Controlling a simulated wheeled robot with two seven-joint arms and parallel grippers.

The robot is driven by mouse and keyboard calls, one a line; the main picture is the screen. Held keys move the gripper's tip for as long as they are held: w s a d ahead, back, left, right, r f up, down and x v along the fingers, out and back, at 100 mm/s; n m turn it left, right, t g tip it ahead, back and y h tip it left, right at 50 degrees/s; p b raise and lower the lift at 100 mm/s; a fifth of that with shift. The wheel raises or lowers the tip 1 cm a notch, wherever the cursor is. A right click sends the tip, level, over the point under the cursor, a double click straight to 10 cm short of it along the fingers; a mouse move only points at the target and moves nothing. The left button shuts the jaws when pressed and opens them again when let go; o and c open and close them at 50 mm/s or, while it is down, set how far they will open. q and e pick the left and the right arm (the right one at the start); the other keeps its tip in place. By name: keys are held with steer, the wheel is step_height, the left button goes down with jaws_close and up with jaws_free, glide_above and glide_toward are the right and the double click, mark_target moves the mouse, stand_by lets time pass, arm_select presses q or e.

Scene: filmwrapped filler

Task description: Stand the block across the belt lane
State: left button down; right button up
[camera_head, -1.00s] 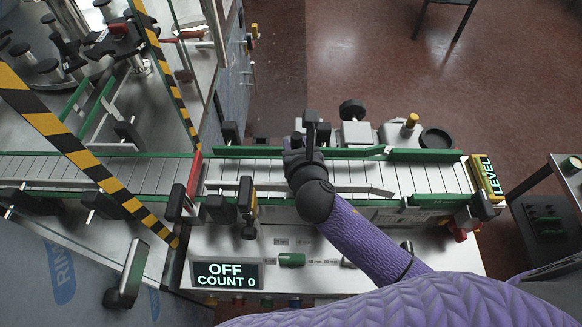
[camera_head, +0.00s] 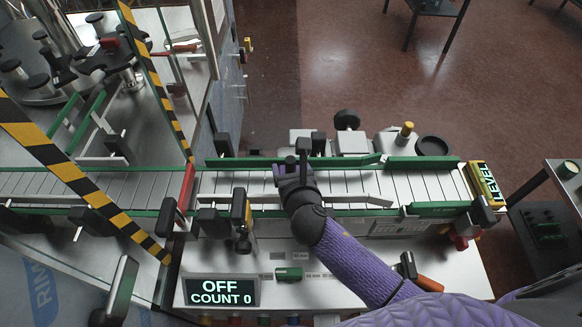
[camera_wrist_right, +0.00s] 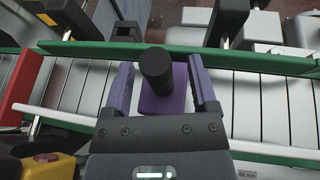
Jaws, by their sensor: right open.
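My right gripper (camera_head: 291,172) is over the right-hand part of the belt lane (camera_head: 350,183). In the right wrist view its two purple-lined fingers are open, one on each side of a purple block (camera_wrist_right: 152,104) with a black cylindrical knob (camera_wrist_right: 157,68) on top. A narrow gap shows left of the block; the right finger is very close to it. The block appears to be upright over the belt slats, but its underside is hidden, so I cannot tell whether it touches them. In the head view the knob (camera_head: 304,147) sticks up and my gripper hides most of the block. My left gripper is not in view.
Green rails (camera_head: 260,162) edge the lane. A red bar (camera_head: 186,187) crosses it on the left, beside a black-and-yellow striped post (camera_head: 75,175). A display (camera_head: 221,291) reads OFF, COUNT 0. A yellow LEVEL box (camera_head: 484,184) stands at the right end. Belt right of my gripper is clear.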

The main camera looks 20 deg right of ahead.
steer(key=shift+r, duration=0.25)
steer(key=d+p+v, duration=0.1)
steer(key=p+v, duration=0.1)
steer(key=v, duration=1)
steer(key=shift+a, duration=0.45)
steer(key=shift+f, duration=0.1)
